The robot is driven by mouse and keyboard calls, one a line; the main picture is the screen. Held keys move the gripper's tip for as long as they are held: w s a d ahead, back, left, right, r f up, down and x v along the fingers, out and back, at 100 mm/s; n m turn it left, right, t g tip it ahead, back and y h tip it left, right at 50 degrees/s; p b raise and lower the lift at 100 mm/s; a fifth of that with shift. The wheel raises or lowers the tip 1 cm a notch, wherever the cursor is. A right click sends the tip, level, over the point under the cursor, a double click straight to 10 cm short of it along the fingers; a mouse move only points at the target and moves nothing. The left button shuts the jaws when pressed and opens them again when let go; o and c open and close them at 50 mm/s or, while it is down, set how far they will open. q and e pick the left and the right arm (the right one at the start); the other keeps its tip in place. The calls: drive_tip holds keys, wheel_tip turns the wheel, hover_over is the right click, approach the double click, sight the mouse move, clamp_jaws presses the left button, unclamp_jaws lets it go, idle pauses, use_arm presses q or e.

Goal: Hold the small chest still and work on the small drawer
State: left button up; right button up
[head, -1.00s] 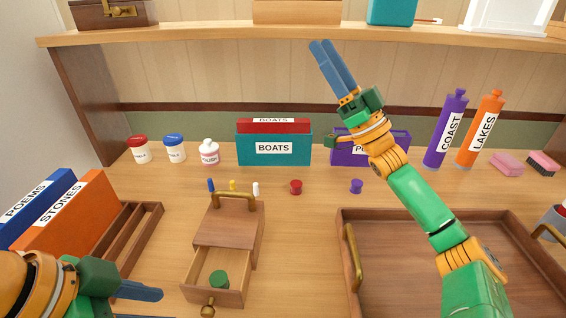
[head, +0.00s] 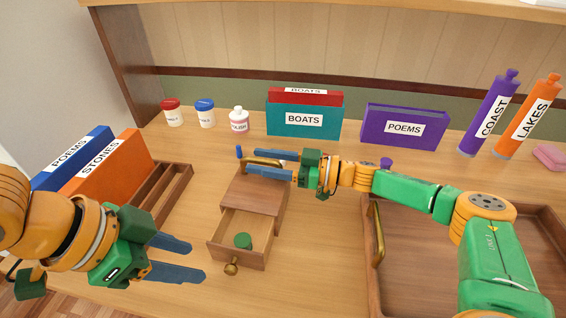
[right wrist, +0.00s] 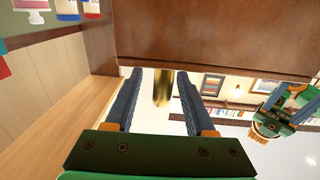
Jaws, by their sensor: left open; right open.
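The small brown wooden chest (head: 256,194) stands on the table with its small drawer (head: 232,252) pulled open toward me. A green round piece (head: 243,241) lies inside the drawer, and a brass knob (head: 231,268) is on its front. My right gripper (head: 262,163) is open at the brass handle (head: 245,161) on the chest's top. In the right wrist view the brass handle (right wrist: 161,88) shows between the two open fingers, with the chest's brown wood (right wrist: 200,40) above. My left gripper (head: 196,260) is open and empty, left of the drawer, its fingers pointing toward it.
A wooden tray (head: 373,285) with brass handles lies to the right under my right arm. A slotted wooden rack (head: 178,190) and the POEMS and STONES books (head: 115,170) stand at left. Jars, a bottle, books (head: 304,118) and tall tubes (head: 488,115) line the back.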

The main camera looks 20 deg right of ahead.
drive_tip(key=shift+w+a, duration=0.2)
drive_tip(key=shift+a, duration=0.1)
clamp_jaws()
idle(1.2)
